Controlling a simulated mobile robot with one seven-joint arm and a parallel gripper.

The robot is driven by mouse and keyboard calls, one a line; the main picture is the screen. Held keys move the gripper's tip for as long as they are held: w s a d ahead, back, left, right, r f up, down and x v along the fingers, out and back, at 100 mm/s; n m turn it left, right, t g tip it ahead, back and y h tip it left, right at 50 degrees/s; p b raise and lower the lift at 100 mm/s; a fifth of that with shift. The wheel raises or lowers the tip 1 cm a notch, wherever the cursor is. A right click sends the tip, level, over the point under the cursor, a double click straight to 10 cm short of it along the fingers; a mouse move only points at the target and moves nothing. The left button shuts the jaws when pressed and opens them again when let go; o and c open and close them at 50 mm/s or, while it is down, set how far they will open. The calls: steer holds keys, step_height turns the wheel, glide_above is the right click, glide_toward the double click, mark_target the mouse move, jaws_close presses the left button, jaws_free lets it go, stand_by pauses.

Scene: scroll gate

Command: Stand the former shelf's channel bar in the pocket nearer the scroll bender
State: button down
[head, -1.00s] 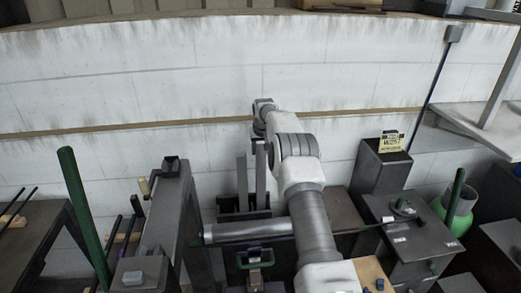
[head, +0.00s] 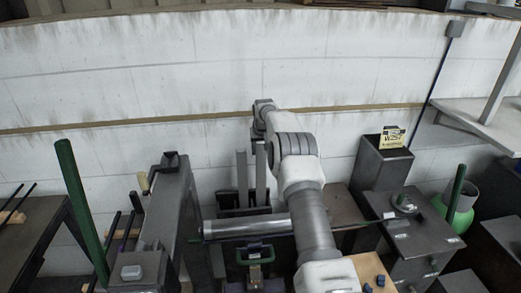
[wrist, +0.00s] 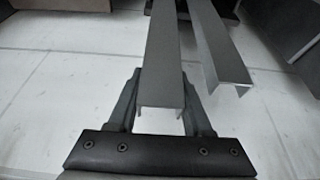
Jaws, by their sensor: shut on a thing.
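My gripper (wrist: 160,98) is shut on the upper end of a grey channel bar (wrist: 163,60), one finger on each side, in the wrist view. A second grey channel bar (wrist: 215,50) stands apart to its right. In the head view two upright bars, the left one (head: 242,180) and the right one (head: 261,178), stand side by side at a dark holder (head: 245,211) by the wall.
A horizontal grey cylinder (head: 245,226) and a green-handled device (head: 256,255) are in front of the holder. A dark steel frame (head: 165,220) stands left. A dark box post with a yellow sign (head: 393,137) and a green cylinder (head: 460,205) stand right.

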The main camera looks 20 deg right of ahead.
mark_target(260, 156)
steer(key=shift+f+b, duration=0.9)
steer(key=shift+f, duration=0.55)
jaws_free()
stand_by(0.6)
steer(key=shift+r+p, duration=1.95)
steer(key=shift+r, duration=1.55)
